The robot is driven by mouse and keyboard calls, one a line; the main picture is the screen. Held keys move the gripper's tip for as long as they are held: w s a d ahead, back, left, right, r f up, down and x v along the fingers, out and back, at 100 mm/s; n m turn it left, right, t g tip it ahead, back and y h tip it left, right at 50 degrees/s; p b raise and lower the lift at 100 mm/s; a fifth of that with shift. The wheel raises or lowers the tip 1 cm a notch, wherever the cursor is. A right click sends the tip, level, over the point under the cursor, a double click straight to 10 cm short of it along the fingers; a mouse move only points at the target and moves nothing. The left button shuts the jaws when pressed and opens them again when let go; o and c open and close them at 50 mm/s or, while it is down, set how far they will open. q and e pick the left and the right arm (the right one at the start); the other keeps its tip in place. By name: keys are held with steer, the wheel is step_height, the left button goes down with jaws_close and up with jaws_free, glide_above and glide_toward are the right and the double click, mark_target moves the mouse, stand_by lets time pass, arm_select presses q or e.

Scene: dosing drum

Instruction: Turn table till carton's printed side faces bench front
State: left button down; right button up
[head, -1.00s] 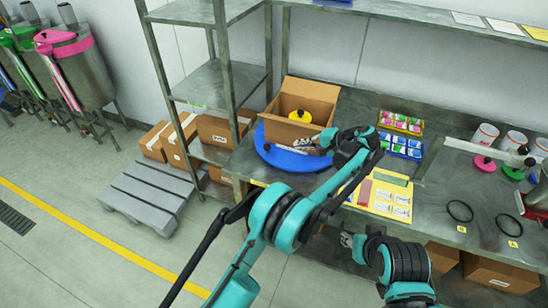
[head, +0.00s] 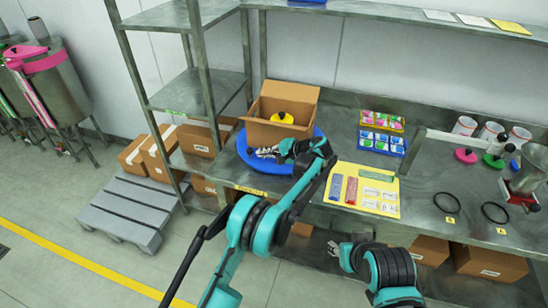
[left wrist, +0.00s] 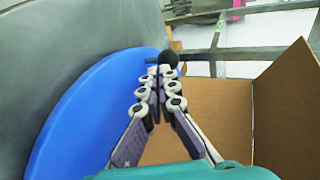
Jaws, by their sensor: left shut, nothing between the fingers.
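An open brown carton (head: 262,132) stands on the round blue turntable (head: 312,140) on the bench. A yellow black-topped object (head: 283,118) sits in it. I see no print on the carton sides that show. A black knob (left wrist: 168,58) stands at the turntable's edge. My left gripper (head: 262,153) is shut and empty, low over the turntable in front of the carton. In the left wrist view its fingertips (left wrist: 160,72) are close to the knob; contact is unclear. The carton (left wrist: 285,100) is on their right. My right gripper (head: 335,248) is below the bench front; its fingers are unclear.
A yellow sheet with cards (head: 385,207) lies right of the turntable. Trays of coloured packs (head: 381,140) stand behind it. Black rings (head: 495,213) and white tubs (head: 489,132) are further right. A metal shelf post (head: 206,90) rises close left of the turntable.

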arm_select(q)
steer(key=shift+w+a+f, duration=0.1)
steer(key=shift+w+a, duration=0.25)
steer(key=shift+a, duration=0.25)
steer(key=shift+a, duration=0.1)
steer(key=shift+w+a+m, duration=0.2)
steer(key=shift+a+m, duration=0.05)
steer(key=shift+m, duration=0.05)
steer(key=shift+w+a+t+h, duration=0.15)
steer(key=shift+a+t+h, duration=0.15)
steer(key=shift+t, duration=0.1)
